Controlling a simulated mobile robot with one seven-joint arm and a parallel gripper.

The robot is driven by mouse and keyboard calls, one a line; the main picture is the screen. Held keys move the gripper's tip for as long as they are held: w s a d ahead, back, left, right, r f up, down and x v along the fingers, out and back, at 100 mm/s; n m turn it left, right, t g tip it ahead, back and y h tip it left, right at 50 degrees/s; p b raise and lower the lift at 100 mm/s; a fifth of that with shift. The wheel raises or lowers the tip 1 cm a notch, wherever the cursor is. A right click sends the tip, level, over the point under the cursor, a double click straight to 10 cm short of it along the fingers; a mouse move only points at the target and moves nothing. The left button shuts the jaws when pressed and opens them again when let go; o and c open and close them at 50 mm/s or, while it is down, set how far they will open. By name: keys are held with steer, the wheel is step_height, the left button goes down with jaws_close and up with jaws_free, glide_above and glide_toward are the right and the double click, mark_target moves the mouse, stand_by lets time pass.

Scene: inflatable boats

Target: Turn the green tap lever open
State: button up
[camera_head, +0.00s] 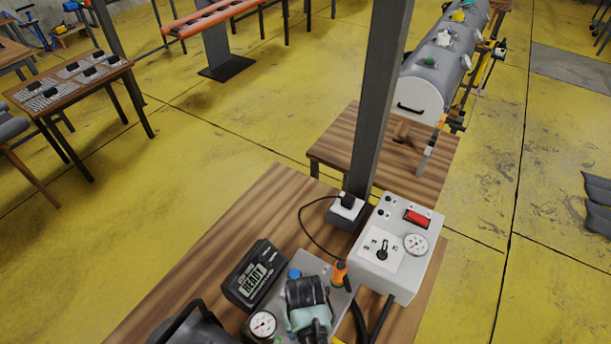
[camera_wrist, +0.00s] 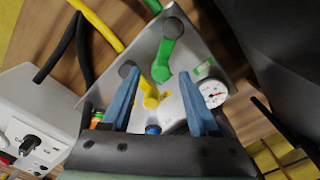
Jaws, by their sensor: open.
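The green tap lever (camera_wrist: 165,50) lies on a grey panel (camera_wrist: 205,45) in the wrist view. Its rounded grey-capped end points up, and its lower end shows between my fingertips. My gripper (camera_wrist: 160,75) is open, with one blue finger on each side of that lower end. No contact is clear, and I cannot tell the height gap. A yellow lever (camera_wrist: 150,97) shows between the fingers, nearer the palm. In the head view, a dark and pale green body over the panel hides the levers.
A small gauge (camera_wrist: 214,93) and a blue knob (camera_wrist: 153,129) sit close to the fingers. A grey control box (camera_head: 397,245) with a red switch, a black READY display (camera_head: 253,275) and a black plug block (camera_head: 346,212) share the wooden table (camera_head: 215,255). Its left part is bare.

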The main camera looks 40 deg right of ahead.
step_height(320, 180, up, 11)
steer(key=b, duration=0.1)
steer(key=shift+w+r, duration=0.1)
steer(key=shift+r, duration=0.05)
stand_by(0.6)
